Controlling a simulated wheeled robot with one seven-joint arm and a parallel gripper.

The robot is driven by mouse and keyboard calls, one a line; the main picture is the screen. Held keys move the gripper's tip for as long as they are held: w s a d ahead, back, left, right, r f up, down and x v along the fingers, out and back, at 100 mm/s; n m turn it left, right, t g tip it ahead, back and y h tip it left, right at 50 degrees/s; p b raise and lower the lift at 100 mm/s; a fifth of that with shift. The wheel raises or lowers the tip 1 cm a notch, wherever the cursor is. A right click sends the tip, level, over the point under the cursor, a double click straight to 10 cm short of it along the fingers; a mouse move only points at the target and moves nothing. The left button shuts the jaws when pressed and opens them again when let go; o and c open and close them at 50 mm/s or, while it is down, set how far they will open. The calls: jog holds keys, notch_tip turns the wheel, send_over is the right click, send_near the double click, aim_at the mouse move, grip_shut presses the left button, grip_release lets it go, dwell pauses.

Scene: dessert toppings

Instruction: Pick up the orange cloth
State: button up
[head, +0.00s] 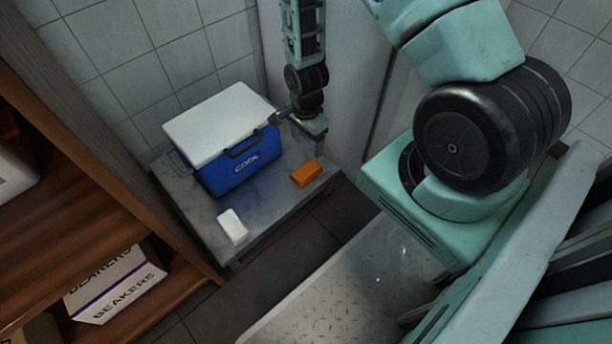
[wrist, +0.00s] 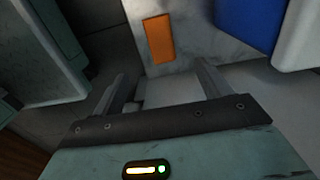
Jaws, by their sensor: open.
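The orange cloth (head: 306,173) is a small folded block lying flat on the grey stone-like surface, right of the blue cooler. It also shows in the wrist view (wrist: 159,39), beyond my fingertips. My gripper (wrist: 162,85) is open, with its two fingers spread and nothing between them. In the head view my gripper is above the surface, near the cooler's right side and behind the cloth; its fingers are hard to make out there. The cloth is apart from the fingers.
A blue cooler (head: 235,170) with a white lid (head: 219,122) stands close to my gripper. A white block (head: 232,227) lies at the front of the grey surface (head: 262,214). Wooden shelves at left hold a beakers box (head: 117,285). Tiled walls stand behind.

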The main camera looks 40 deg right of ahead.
jog(key=b, duration=0.4)
send_over(306, 170)
notch_tip(306, 170, down, 9)
jog(key=shift+r, duration=0.15)
notch_tip(306, 170, down, 5)
jog(key=b, duration=0.3)
jog(key=shift+b, duration=0.4)
jog(key=c, duration=1.2)
jog(key=shift+o, duration=0.2)
notch_tip(306, 170, up, 10)
jog(key=p, duration=0.5)
jog(key=shift+p, duration=0.4)
